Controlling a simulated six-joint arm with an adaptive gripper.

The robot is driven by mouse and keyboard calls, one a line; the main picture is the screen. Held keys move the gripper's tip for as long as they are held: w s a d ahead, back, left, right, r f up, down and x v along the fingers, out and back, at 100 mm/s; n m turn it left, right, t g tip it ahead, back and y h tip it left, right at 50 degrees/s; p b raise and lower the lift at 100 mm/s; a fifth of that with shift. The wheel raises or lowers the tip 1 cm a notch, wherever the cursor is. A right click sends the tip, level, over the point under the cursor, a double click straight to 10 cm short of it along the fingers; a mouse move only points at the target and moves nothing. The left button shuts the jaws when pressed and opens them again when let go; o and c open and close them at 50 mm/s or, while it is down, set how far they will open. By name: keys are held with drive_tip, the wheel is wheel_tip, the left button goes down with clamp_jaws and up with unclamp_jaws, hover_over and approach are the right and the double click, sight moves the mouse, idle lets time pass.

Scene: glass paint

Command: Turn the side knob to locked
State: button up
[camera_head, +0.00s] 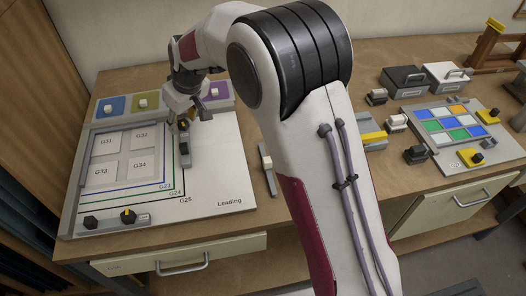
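A slim grey side bar (185,158) stands upright in the picture along the right side of the board marked G23 to G25. Its dark knob with a yellow mark (184,124) is at the bar's far end. My gripper (188,116) is over that far end, fingers pointing down. The fingers look spread apart, with the knob close below or between them. Contact cannot be told at this size. A similar bar (143,219) lies along the board's front edge, with a dark knob marked yellow (128,215). I cannot read any lock label.
The white board (225,180) holds grey tiles G31 to G34. Coloured blocks with white knobs, such as a purple one (218,92), line its back. A loose grey bar (267,165) lies to the right. A colour-tile tray (450,170) and dark box (403,82) are farther right.

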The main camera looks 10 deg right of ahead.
drive_tip(key=shift+n, duration=0.7)
drive_tip(key=v, duration=0.8)
drive_tip(key=s+d+r+m+h, duration=0.1)
drive_tip(key=s+d+m, duration=0.2)
drive_tip(key=s+d, duration=0.4)
drive_tip(key=s+d+r+m+g, duration=0.1)
drive_tip(key=s+d+m, duration=0.2)
drive_tip(key=s+d, duration=0.5)
drive_tip(key=shift+s+h, duration=0.4)
drive_tip(key=shift+s, duration=2.95)
drive_tip(key=shift+d+r, duration=0.15)
